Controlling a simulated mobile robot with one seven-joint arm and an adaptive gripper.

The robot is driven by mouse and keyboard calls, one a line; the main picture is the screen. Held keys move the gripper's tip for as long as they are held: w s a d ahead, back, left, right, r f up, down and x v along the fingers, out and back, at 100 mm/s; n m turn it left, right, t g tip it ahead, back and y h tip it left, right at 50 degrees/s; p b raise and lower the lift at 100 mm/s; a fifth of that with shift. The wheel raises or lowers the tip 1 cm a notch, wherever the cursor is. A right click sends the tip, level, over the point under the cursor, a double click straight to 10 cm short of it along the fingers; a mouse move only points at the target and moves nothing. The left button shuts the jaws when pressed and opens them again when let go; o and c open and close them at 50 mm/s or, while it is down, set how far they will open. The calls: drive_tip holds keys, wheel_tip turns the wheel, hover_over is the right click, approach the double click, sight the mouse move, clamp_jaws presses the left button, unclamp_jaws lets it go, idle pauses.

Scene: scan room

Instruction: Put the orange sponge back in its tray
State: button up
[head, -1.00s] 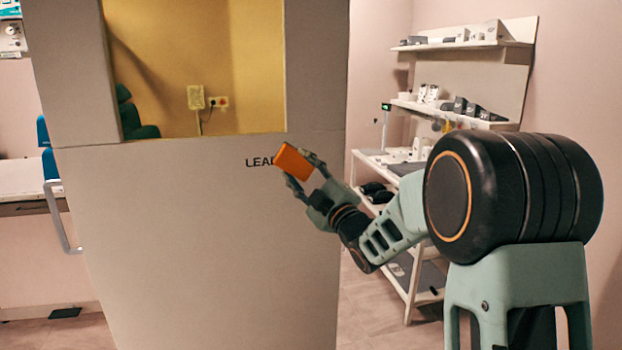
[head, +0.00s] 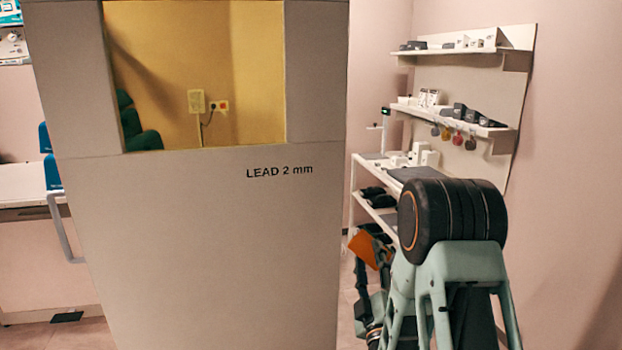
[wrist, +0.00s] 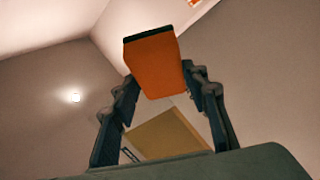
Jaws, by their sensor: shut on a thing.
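The orange sponge (head: 364,250) is held up in my gripper (head: 372,262), in front of the lower shelves at the middle right of the head view. My arm hides part of the gripper there. In the wrist view the sponge (wrist: 155,66) is a tilted orange block with a dark far edge. The fingers of my gripper (wrist: 158,82) are shut on its two sides. I cannot make out the sponge's tray in either view.
A large panel (head: 210,240) marked "LEAD 2 mm", with a yellowish window (head: 200,80), fills the left and middle. A white shelf unit (head: 352,195) with several small items stands behind my arm. Wall shelves (head: 470,47) hang above it. A counter (head: 25,195) is at far left.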

wheel_tip(320, 180, up, 15)
drive_tip(key=p, duration=1.4)
drive_tip(key=shift+r, duration=0.15)
drive_tip(key=shift+a, duration=0.1)
